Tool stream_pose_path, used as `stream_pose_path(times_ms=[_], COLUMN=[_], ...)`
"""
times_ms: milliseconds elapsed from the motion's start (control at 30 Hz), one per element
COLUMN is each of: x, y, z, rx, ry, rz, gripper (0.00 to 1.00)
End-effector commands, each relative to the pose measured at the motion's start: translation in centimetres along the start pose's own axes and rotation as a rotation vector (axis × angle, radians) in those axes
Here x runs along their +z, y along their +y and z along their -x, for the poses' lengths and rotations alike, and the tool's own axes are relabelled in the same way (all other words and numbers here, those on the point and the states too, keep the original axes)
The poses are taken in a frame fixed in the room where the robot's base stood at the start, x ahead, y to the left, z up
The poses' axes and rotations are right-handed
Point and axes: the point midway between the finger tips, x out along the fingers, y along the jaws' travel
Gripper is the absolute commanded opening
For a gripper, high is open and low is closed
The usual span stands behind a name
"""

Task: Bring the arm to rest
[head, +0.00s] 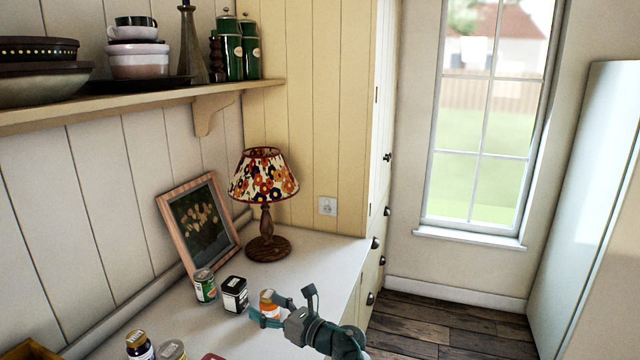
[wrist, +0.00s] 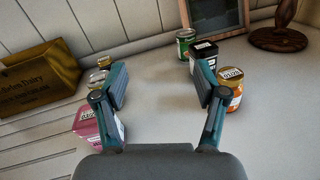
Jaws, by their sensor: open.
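My gripper (wrist: 162,85) is open in the wrist view, with bare white counter between its fingers and nothing held. In the head view my gripper (head: 268,312) is above the counter (head: 310,262), close by an orange jar (head: 268,300) that it partly overlaps. In the wrist view the orange jar (wrist: 234,90) stands just right of the right finger. I cannot tell whether they touch. A black tin (head: 235,294) and a green can (head: 204,285) stand further left and back in the head view.
A pink container (wrist: 92,122), another jar (wrist: 97,78) and a Dairy box (wrist: 38,80) are on the left. A flowered lamp (head: 264,178) and a framed picture (head: 199,222) stand at the back. A shelf (head: 150,103) with crockery hangs above. The counter's right edge drops to floor.

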Motion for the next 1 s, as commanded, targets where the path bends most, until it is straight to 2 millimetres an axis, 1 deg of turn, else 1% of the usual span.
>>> stream_pose_path(times_ms=[33, 167, 300, 367, 467, 500, 567, 600, 667, 700, 767, 800, 867, 900, 967, 1000], x=[0.4, 1.5, 2.3, 2.1, 0.2, -1.4, -4.3, -6.4, -9.7, -12.1, -15.6, -18.0, -21.6, -24.0, -27.6, -30.0], y=[-0.8, -3.1, -6.1, -7.7, -11.3, -13.0, -15.5, -16.9, -18.5, -19.3, -20.2, -20.6, -20.9, -20.9, -20.5, -20.1], z=[0.0, 0.3, 1.1, 1.7, 3.4, 4.5, 6.4, 7.7, 9.7, 11.1, 13.1, 14.5, 16.6, 18.0, 20.1, 21.6], rx=[-0.035, -0.135, -0.256, -0.320, -0.457, -0.528, -0.640, -0.713, -0.819, -0.888, -0.993, -1.062, -1.169, -1.242, -1.354, -1.431], ry=[-0.018, -0.084, -0.175, -0.222, -0.317, -0.363, -0.434, -0.479, -0.542, -0.582, -0.640, -0.678, -0.736, -0.773, -0.828, -0.865], rz=[-0.049, -0.198, -0.398, -0.509, -0.744, -0.859, -1.034, -1.140, -1.283, -1.371, -1.494, -1.568, -1.672, -1.736, -1.824, -1.877], gripper=[0.72, 0.72, 0.72, 0.72, 0.72, 0.72, 0.72, 0.72, 0.72, 0.72, 0.72, 0.72, 0.72, 0.72, 0.72, 0.72])
